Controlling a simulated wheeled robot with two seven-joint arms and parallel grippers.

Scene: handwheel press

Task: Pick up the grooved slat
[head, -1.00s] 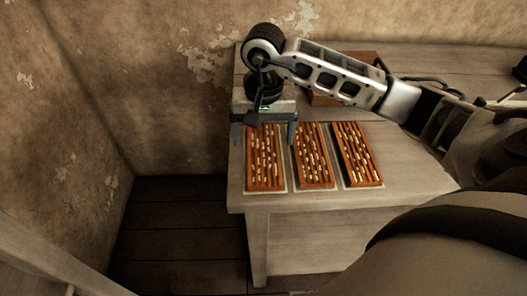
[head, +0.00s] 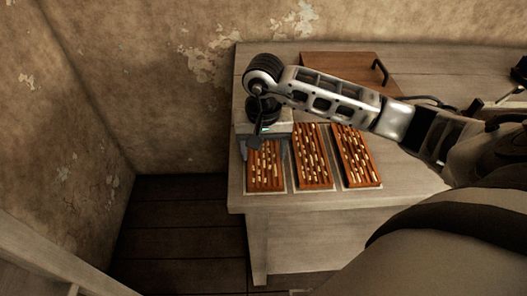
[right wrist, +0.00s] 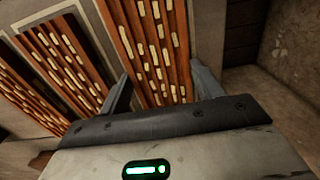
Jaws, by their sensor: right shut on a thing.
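Three reddish-brown grooved slats with pale inlays lie side by side on the table: a left one (head: 265,178), a middle one (head: 313,160) and a right one (head: 356,158). My right gripper (head: 264,152) is over the far part of the left slat, one finger on each long side. In the right wrist view this slat (right wrist: 158,45) runs between the two fingers, which are shut on it. The palm hides the slat's far end in the head view. The slat appears to lie still on its pale backing. My left gripper is not in view.
The pale wooden table (head: 300,201) has its left edge close to the left slat. A brown board with a dark handle (head: 340,66) lies at the back. The neighbouring slats lie close by on the right. Bare wall stands behind.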

